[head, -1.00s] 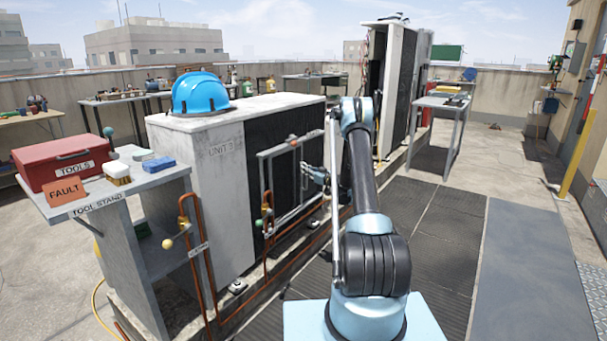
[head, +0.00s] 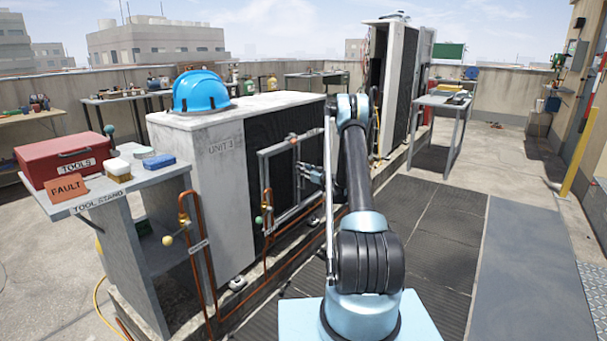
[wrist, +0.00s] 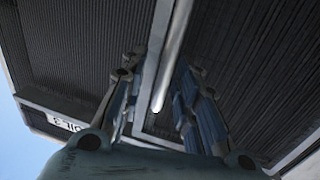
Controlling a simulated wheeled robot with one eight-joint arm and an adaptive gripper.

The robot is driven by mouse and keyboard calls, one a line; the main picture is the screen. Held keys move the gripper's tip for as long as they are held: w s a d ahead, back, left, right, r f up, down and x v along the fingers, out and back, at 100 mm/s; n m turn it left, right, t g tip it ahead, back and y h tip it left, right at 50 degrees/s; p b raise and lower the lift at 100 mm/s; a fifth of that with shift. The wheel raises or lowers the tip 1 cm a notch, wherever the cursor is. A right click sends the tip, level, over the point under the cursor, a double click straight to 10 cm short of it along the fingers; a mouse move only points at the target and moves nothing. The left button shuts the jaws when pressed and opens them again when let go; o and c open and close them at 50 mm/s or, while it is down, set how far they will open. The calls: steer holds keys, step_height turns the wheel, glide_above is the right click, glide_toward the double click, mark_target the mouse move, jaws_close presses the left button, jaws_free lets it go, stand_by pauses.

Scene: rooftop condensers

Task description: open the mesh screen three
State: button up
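The grey-framed mesh screen (head: 263,165) is on the dark front of the white condenser marked unit 3 (head: 215,200). It looks closed against the unit, though my arm hides part of its right side. In the wrist view the dark mesh (wrist: 85,45) fills the upper left, with part of a label ending in 3 (wrist: 68,124) at its frame. A pale rod-like handle (wrist: 172,55) runs between my fingers. My gripper (head: 313,174) is at the screen's front; in the wrist view my gripper (wrist: 160,100) is open, its fingers on either side of the rod. Contact cannot be told.
Copper pipes (head: 205,270) with valves run low in front of the unit. A tool stand (head: 130,190) with a red toolbox (head: 65,155) stands at left. A blue hard hat (head: 202,92) lies on the unit. Dark floor mats (head: 425,235) to the right are clear.

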steer(key=v, duration=1.2)
